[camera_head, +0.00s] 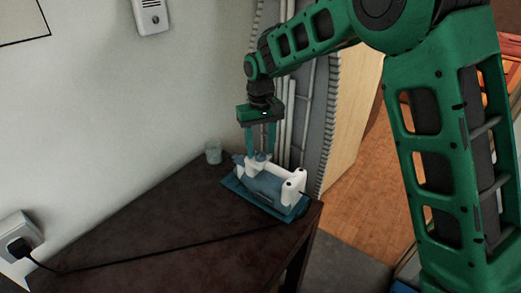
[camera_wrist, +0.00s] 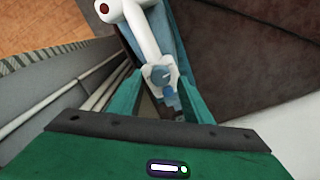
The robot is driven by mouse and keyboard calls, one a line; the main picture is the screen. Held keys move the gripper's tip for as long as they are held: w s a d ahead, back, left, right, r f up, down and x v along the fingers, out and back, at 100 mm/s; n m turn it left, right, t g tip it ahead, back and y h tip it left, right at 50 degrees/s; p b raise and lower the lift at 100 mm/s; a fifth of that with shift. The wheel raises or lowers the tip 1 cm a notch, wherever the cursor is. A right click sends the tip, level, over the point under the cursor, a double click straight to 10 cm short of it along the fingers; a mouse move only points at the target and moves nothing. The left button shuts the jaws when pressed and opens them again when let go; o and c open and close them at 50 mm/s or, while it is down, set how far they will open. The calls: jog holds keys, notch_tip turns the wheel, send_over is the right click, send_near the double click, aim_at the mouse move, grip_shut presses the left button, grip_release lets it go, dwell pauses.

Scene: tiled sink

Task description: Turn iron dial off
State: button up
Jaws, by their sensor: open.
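The iron (camera_head: 266,184), with a blue body and white handle, stands on a teal mat or base (camera_head: 231,184) on the dark table. In the wrist view its white handle (camera_wrist: 143,32) runs from the top towards the middle. A round grey-blue dial (camera_wrist: 160,74) sits on the handle's end. My gripper (camera_head: 260,153) points down over the dial end of the iron. In the wrist view my gripper (camera_wrist: 166,88) is open, with one green finger on each side of the dial. I cannot tell whether a finger touches it.
A clear glass (camera_head: 213,152) stands at the table's back edge, left of the iron. A black cord (camera_head: 150,251) crosses the dark table (camera_head: 160,225) to a wall socket (camera_head: 17,240). Pipes (camera_head: 288,120) stand behind the iron. The table's left part is otherwise clear.

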jog(key=shift+f, duration=0.5)
jog(key=c, duration=1.1)
jog(key=shift+o, duration=0.2)
jog(key=shift+n, duration=0.3)
jog(key=n, duration=1)
